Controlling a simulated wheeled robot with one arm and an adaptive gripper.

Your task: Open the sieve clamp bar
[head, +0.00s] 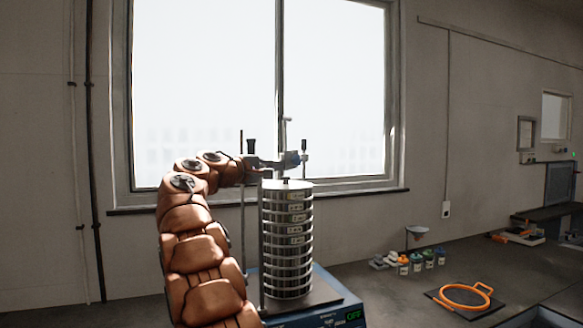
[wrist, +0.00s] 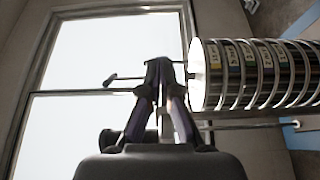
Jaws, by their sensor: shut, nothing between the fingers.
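The sieve shaker has a tall stack of round metal sieves (head: 287,240) on a blue base (head: 335,312) with a lit green display. The stack also shows on its side at the right of the wrist view (wrist: 250,72). Thin upright rods stand beside it, and a small dark knob (head: 304,146) tops the right one. My gripper (head: 292,160) is just above the stack's top lid. In the wrist view its fingers (wrist: 158,65) are together and empty, beside the lid. A thin rod with a short cross end (wrist: 112,80) passes behind them. The clamp bar is not clearly distinguishable.
A large window (head: 340,80) is behind the shaker.

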